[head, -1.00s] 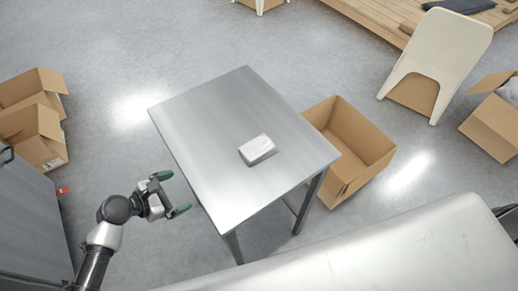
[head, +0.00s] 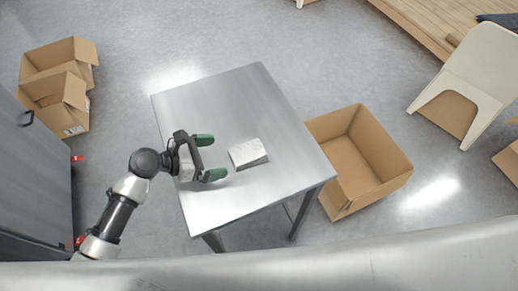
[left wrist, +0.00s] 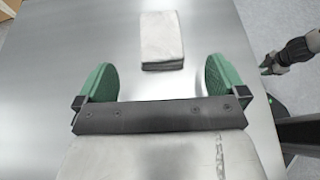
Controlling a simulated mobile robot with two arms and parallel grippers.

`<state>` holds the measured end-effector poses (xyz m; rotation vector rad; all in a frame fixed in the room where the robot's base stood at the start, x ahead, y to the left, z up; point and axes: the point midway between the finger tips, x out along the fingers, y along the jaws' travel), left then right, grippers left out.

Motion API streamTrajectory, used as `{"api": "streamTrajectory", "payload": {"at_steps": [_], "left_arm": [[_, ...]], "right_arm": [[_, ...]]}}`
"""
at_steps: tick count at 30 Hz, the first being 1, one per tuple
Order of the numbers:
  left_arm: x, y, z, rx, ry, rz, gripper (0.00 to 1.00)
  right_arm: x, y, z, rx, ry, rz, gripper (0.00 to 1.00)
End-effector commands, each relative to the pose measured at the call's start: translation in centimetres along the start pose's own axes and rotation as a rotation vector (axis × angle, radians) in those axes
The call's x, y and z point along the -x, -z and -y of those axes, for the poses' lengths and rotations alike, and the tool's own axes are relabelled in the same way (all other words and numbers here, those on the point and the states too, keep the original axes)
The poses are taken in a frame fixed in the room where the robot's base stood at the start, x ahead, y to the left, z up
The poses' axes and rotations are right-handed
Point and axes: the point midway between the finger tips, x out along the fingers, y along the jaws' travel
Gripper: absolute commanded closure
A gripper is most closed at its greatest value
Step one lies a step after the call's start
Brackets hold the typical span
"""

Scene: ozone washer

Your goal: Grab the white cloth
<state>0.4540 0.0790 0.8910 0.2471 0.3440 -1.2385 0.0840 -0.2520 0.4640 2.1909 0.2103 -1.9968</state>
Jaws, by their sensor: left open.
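The white cloth (head: 248,152) is a folded, flat stack lying on the metal table (head: 225,95). It also shows in the left wrist view (left wrist: 161,36), straight ahead of the fingers. My left gripper (head: 208,157) is over the left part of the table, its two green fingers spread apart and pointing at the cloth. In the left wrist view the open fingers (left wrist: 161,78) are empty, and the cloth lies beyond them, between their lines. The fingers do not touch it. My right gripper is not in the head view; an arm part shows at the right of the left wrist view.
An open cardboard box (head: 385,187) stands on the floor by the table's right side. More boxes (head: 60,100) stand at the left near a grey cabinet (head: 35,185). A white chair (head: 480,75) is at the upper right. The tabletop around the cloth is clear.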

Motion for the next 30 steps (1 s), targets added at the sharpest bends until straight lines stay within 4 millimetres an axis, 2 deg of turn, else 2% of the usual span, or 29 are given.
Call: {"api": "streamTrajectory", "payload": {"at_steps": [6,10,21,30], "left_arm": [[-3.4,-0.1,-0.1,0.000,-0.001,0.000,0.00],[-4.3,-0.1,0.0,-0.001,0.000,0.000,0.00],[-9.0,0.1,0.0,-0.001,-0.001,0.000,0.00],[-9.4,0.2,0.0,-0.002,-0.001,-0.002,0.02]], "right_arm": [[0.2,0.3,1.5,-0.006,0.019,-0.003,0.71],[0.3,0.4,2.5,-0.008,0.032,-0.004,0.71],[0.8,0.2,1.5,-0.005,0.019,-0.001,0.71],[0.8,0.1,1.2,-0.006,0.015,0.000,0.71]]}}
